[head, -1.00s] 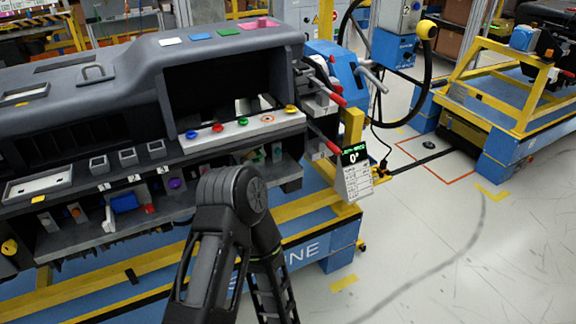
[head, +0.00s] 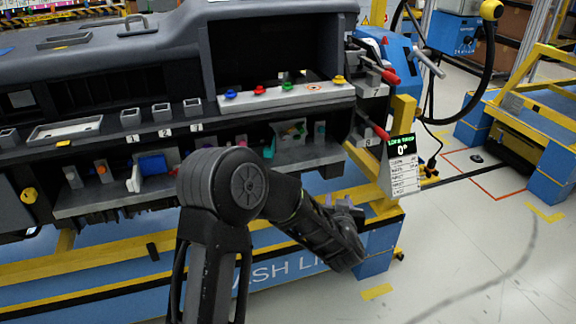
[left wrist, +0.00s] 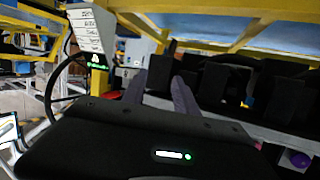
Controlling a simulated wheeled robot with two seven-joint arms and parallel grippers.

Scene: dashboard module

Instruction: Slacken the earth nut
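I cannot make out the earth nut for certain in either view. The dashboard module (head: 120,75) fills the left and middle of the head view, with an open lower shelf (head: 240,160) holding small coloured parts. My left gripper (head: 342,208) is in front of and below the right end of this shelf, near the yellow frame. In the left wrist view its two dark fingers (left wrist: 160,88) stand apart with nothing visible between them. A purple knob (left wrist: 299,159) shows at the lower right of that view. My right gripper is not in view.
A sign reading 0° (head: 401,165) hangs on the yellow post right of my left gripper. Red-handled tools (head: 380,131) sit at the module's right end. A panel (head: 285,97) carries several coloured knobs. A blue beam (head: 290,268) runs below.

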